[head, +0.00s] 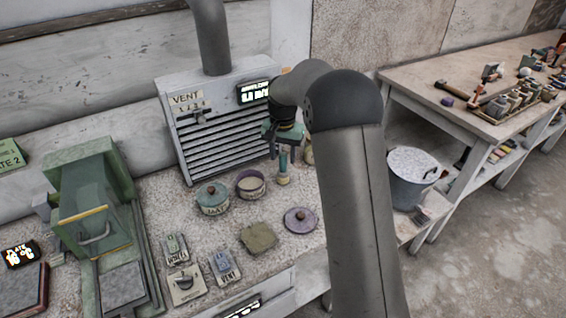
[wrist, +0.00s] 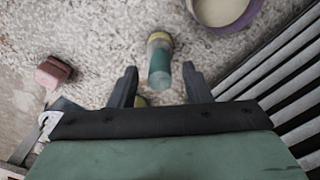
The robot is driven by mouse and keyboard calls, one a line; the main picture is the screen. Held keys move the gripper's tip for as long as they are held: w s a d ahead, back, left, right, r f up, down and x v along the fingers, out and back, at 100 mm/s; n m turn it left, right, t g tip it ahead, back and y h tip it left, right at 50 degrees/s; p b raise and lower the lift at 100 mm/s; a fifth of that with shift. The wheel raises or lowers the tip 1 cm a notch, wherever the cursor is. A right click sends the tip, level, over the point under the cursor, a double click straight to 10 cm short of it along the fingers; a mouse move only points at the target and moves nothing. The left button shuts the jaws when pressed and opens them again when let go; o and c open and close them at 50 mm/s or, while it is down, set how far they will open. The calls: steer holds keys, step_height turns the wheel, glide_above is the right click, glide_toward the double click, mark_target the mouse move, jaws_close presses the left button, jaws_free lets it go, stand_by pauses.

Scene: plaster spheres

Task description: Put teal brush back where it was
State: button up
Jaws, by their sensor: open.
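The teal brush (head: 284,168) stands roughly upright on the speckled bench in front of the vent box, its teal part up and a tan end below. In the wrist view the brush (wrist: 160,62) shows between and slightly beyond my two fingertips, with a gap to each side. My gripper (head: 283,145) is directly above it in the head view, pointing down. In the wrist view my gripper (wrist: 160,82) is open, with nothing clamped. The brush's lowest part is hard to make out, and I cannot tell how deep it sits between the fingers.
The slatted vent box (head: 215,125) stands close behind. A purple lid (head: 300,220) lies in front. A reddish block (wrist: 52,72) and a metal bucket (head: 412,185) are nearby.

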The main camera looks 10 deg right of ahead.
step_height(320, 180, up, 8)
steer(key=shift+r, duration=0.15)
steer(key=shift+s+r, duration=0.2)
steer(key=shift+s, duration=0.1)
steer(key=s+f+n, duration=0.2)
steer(key=s+n, duration=0.1)
steer(key=s, duration=1.5)
steer(key=s+f+n, duration=0.2)
steer(key=s, duration=1.6)
steer(key=shift+s+a+n, duration=0.25)
steer(key=shift+a+n, duration=0.05)
steer(key=shift+n, duration=0.1)
